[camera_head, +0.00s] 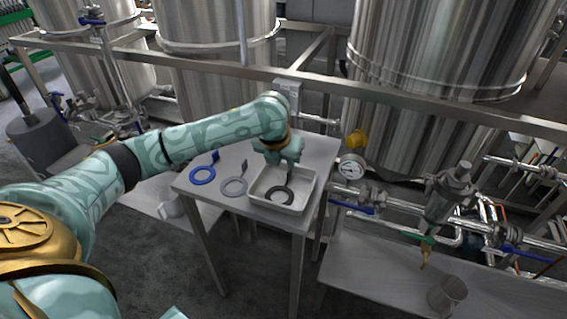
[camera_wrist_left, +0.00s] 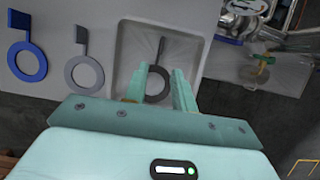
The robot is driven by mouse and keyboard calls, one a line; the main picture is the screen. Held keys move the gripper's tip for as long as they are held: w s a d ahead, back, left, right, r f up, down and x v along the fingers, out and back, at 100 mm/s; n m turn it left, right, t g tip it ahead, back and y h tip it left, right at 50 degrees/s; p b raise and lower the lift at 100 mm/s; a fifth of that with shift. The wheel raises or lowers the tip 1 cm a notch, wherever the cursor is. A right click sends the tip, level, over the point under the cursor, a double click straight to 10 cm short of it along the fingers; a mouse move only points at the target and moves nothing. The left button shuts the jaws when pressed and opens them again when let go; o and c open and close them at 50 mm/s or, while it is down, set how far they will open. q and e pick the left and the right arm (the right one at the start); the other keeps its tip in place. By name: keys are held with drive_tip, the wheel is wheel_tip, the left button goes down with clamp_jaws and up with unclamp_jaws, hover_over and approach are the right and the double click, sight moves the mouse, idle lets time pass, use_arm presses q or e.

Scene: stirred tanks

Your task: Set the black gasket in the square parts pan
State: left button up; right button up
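The black gasket (camera_head: 269,198), a dark ring with a straight tab, lies in the square parts pan (camera_head: 311,190), a pale shallow tray on the small table. In the left wrist view its tab (camera_wrist_left: 162,49) points away from me and its ring shows between my fingers, inside the pan (camera_wrist_left: 120,55). My left gripper (camera_head: 279,160) is above the pan's far part. In the left wrist view its two fingers (camera_wrist_left: 160,72) stand apart with no contact on the gasket to be seen. My right gripper is not in view.
A blue gasket (camera_head: 203,181) and a grey gasket (camera_head: 226,189) lie on the table (camera_head: 190,190) left of the pan. A steel rail (camera_head: 330,84) and large tanks stand behind. A gauge (camera_head: 351,168) and pipework are close on the right.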

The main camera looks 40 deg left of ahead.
use_arm(q)
drive_tip(key=shift+p+v, duration=0.6)
drive_tip(key=shift+v, duration=1.3)
